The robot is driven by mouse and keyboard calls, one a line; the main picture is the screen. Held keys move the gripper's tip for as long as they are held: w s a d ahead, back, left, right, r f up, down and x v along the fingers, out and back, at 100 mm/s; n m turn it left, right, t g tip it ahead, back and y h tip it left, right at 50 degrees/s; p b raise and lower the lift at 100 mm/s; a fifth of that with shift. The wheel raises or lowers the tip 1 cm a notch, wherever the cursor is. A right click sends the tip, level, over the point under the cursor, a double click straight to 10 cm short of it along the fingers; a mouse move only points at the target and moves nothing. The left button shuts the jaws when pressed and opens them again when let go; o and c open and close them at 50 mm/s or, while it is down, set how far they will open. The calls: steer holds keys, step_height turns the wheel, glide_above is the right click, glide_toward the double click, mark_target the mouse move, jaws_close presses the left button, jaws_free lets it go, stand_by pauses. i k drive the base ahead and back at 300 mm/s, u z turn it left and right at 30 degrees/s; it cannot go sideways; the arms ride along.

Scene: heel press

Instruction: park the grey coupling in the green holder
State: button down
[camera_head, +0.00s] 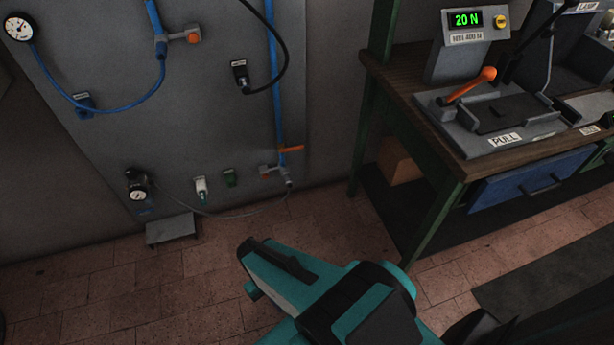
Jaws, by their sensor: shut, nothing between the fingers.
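A small green holder (231,177) is fixed low on the grey wall panel. Right of it, a grey coupling (287,182) appears to sit at the outlet of the low valve, with a thin grey hose (235,216) running left from it towards a small gauge. At this size I cannot tell whether the coupling is locked on. The green holder looks empty. My gripper (249,250), at the end of my teal arm, is shut and empty. In the picture it lies below the holder and coupling, apart from both; its fingertips are hard to make out.
A white-grey fitting with a green tip (201,189) hangs left of the holder. An orange-handled valve (290,149) and blue pipe are on the panel. A workbench (400,85) with a press stands right. A small grey step (171,229) is at the wall's foot. Tiled floor between is clear.

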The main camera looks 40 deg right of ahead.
mark_target(287, 178)
steer(key=z, duration=0.85)
steer(key=k, duration=0.95)
steer(key=i, duration=0.7)
steer(key=z, duration=0.05)
